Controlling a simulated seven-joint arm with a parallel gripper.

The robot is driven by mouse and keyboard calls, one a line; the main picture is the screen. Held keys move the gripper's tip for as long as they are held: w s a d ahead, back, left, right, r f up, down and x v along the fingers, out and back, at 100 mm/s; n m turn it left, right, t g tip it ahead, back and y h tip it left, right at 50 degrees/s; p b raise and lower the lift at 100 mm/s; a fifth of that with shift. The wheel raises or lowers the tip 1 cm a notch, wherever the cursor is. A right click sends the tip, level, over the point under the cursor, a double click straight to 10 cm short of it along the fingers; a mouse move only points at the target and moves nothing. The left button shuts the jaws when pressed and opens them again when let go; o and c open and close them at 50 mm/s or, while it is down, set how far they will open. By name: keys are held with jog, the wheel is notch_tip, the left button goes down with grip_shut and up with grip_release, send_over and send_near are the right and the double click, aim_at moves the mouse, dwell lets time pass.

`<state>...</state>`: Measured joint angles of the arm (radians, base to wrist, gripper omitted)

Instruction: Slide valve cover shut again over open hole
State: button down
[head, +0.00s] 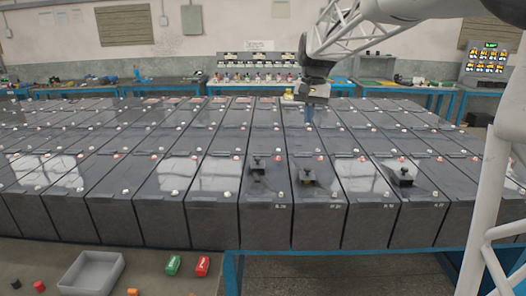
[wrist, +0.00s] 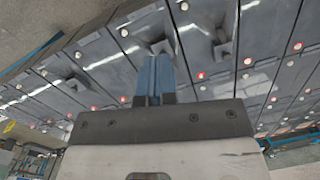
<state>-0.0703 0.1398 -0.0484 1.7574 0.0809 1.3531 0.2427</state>
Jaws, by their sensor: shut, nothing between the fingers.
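Three small black valve covers show on the battery tops in the head view: one at the left (head: 257,166), one in the middle (head: 307,177) and one at the right (head: 403,177). My gripper (head: 309,116) is above the batteries, behind the covers in the head view, pointing down. In the wrist view its blue fingers (wrist: 154,78) are together and empty. There a dark cover (wrist: 161,46) appears just beyond the fingertips, partly hidden, and another (wrist: 222,47) to the right.
Rows of dark grey batteries (head: 163,205) fill the middle, with small red and white caps on top. A grey tray (head: 93,272), a green battery-like piece (head: 173,265) and a red one (head: 202,266) lie at front left. Blue workbenches line the back wall.

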jog(key=w+a+f+g, duration=0.1)
jog(key=w+a+f, duration=0.3)
jog(key=w, duration=0.7)
jog(key=w+a+f+m+g, duration=0.1)
jog(key=w+a+f, duration=0.3)
jog(key=w, duration=0.8)
jog(key=w+a+f+g, duration=0.1)
jog(key=w+a+f, duration=0.3)
jog(key=w, duration=0.7)
notch_tip(320, 180, down, 3)
jog(key=shift+w+r, duration=0.1)
jog(key=shift+w, duration=0.05)
send_near(260, 163)
jog(key=w+f, duration=0.2)
jog(key=f, duration=0.2)
jog(key=shift+w+d+f, duration=0.35)
jog(key=shift+w, duration=0.05)
jog(key=shift+s+a+r, duration=0.1)
jog(key=shift+s+a, duration=0.05)
jog(key=shift+s, duration=0.3)
jog(key=shift+s+a+r, duration=0.1)
jog(key=shift+s+a, duration=0.05)
jog(key=shift+s, duration=0.35)
jog(key=shift+s+a, duration=0.25)
jog(key=shift+s, duration=0.6)
jog(key=shift+s, duration=0.15)
